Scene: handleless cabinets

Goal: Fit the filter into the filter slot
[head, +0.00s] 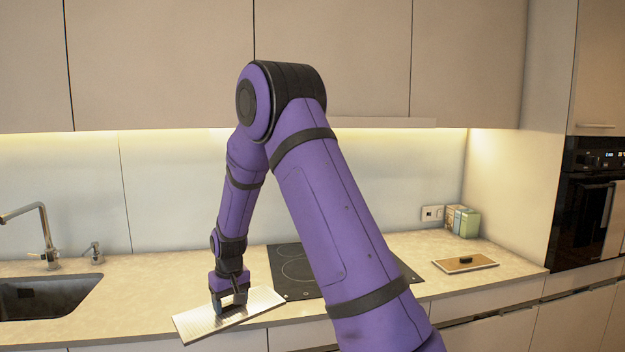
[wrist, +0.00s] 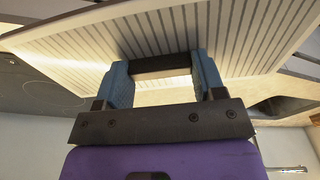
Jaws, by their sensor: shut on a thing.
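The filter (head: 262,299) is a flat, pale rectangular panel with fine ribs. In the head view it is above the front edge of the counter, left of the hob, slightly tilted. My gripper (head: 229,300) is over its middle from above. In the wrist view the ribbed filter (wrist: 225,40) fills the upper part, and my gripper (wrist: 160,80) has its blue fingers shut on a dark handle (wrist: 165,65) on the panel. The filter slot cannot be made out; the thin hood edge (head: 385,122) shows under the wall cabinets, partly behind my arm.
A black hob (head: 292,268) lies behind the filter. A sink (head: 45,296) with a tap (head: 44,235) is at left. A wooden board (head: 480,264) with a dark object and several small boxes (head: 462,221) are at right. Flat cabinets (head: 160,60) hang above.

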